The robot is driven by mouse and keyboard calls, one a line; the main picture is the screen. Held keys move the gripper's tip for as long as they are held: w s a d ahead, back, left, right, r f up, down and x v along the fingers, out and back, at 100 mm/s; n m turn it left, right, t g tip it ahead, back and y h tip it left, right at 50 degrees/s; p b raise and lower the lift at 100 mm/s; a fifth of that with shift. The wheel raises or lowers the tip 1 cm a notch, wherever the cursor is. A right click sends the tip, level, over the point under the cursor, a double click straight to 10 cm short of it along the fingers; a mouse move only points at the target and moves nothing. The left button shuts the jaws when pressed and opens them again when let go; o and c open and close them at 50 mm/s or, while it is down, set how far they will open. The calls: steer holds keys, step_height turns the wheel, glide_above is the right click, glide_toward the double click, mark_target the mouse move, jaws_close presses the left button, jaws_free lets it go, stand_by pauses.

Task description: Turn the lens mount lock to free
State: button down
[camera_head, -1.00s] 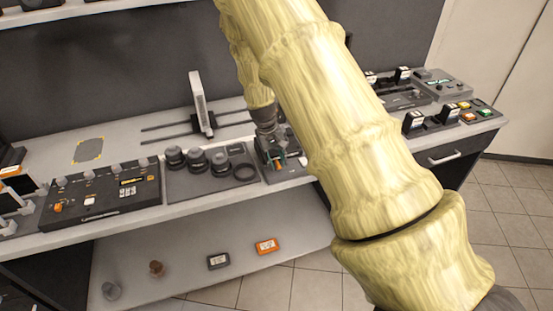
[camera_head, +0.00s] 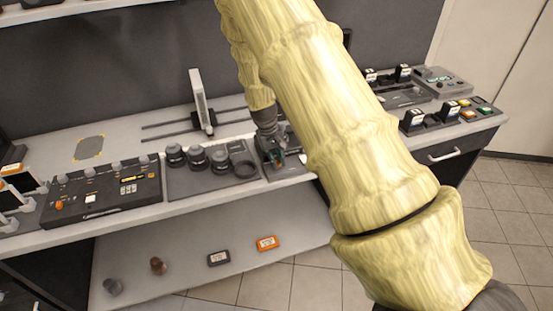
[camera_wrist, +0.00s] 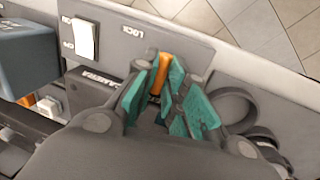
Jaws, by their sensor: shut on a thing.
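The lock panel is a grey plate (camera_wrist: 190,52) printed "LOCK" in the wrist view. An orange lever (camera_wrist: 158,74) stands on it just below that label. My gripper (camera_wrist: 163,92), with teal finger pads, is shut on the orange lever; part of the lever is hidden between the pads. In the head view my gripper (camera_head: 278,158) is down at the small station near the bench's front edge, right of the lens tray, and covers most of the station.
A white rocker switch (camera_wrist: 85,38) sits beside the lever. The lens tray (camera_head: 210,182) holds several dark lenses and a ring. A control panel (camera_head: 105,195) lies left of it. An upright white plate (camera_head: 202,100) stands behind. The lower shelf (camera_head: 190,275) holds small items.

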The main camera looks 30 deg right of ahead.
steer(key=shift+n, duration=0.3)
steer(key=n+b, duration=0.1)
steer(key=n, duration=0.2)
steer(key=shift+n+t, duration=0.3)
steer(key=shift+t, duration=0.1)
steer(key=n, duration=0.4)
steer(key=shift+r+n+t, duration=0.15)
steer(key=shift+n+t, duration=0.15)
steer(key=shift+t, duration=0.1)
steer(key=n+y, duration=0.1)
steer(key=n, duration=0.3)
steer(key=shift+s+t+p, duration=0.15)
steer(key=shift+t+p, duration=0.15)
steer(key=shift+n+t+y+p, duration=0.3)
steer(key=shift+n+p, duration=0.45)
steer(key=shift+n, duration=1.75)
steer(key=c, duration=1.5)
jaws_free()
steer(key=shift+c, duration=0.2)
steer(key=shift+o, duration=0.2)
steer(key=shift+s, duration=0.1)
